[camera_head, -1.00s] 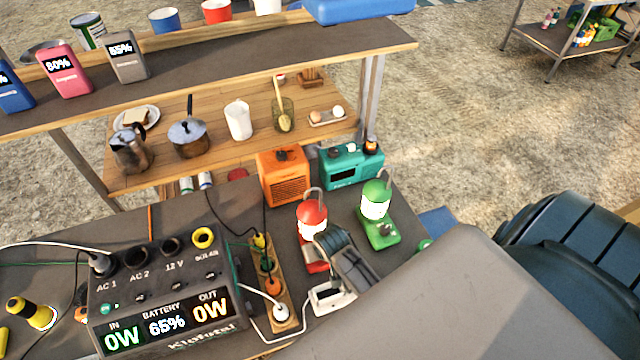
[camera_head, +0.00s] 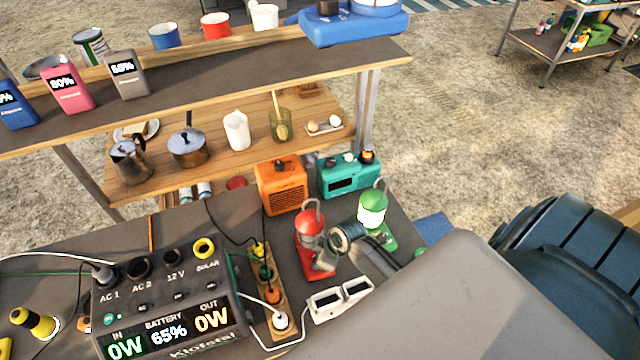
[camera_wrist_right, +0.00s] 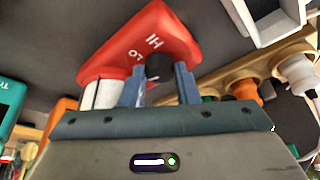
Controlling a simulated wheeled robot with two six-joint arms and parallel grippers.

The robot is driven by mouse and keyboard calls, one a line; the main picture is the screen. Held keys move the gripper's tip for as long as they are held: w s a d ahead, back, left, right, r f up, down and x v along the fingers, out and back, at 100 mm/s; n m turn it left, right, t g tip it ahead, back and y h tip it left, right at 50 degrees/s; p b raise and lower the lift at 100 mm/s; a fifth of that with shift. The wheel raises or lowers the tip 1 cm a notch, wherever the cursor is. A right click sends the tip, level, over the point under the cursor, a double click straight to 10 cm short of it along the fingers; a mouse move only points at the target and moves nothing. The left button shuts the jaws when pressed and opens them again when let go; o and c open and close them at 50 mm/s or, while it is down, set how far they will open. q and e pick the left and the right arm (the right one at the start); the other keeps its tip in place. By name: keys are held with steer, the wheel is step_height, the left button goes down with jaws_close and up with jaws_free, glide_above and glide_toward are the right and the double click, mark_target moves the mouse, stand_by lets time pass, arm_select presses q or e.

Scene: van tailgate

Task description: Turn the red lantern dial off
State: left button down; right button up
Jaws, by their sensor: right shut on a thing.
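The red lantern (camera_head: 314,262) stands on the dark table, and its globe looks grey and unlit in the head view. In the right wrist view its red base (camera_wrist_right: 140,45) shows "HI" and "LO" marks and a black dial (camera_wrist_right: 158,67). My right gripper (camera_head: 334,244) is at the lantern's front right side. In the wrist view its two blue-grey fingers (camera_wrist_right: 159,84) are shut on the dial, one on each side. The dial's pointer cannot be made out. My left gripper is in neither view.
A lit green lantern (camera_head: 372,215) stands close right of the red one. An orange radio (camera_head: 281,188) and teal radio (camera_head: 346,176) are behind.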

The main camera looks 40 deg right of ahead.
steer(key=shift+n, duration=0.6)
steer(key=shift+g, duration=0.3)
steer(key=o, duration=1)
steer(key=shift+w, duration=0.1)
steer(key=shift+b+v, duration=1.5)
steer(key=shift+v, duration=3.85)
steer(key=shift+d+f, duration=0.1)
steer(key=shift+d, duration=0.05)
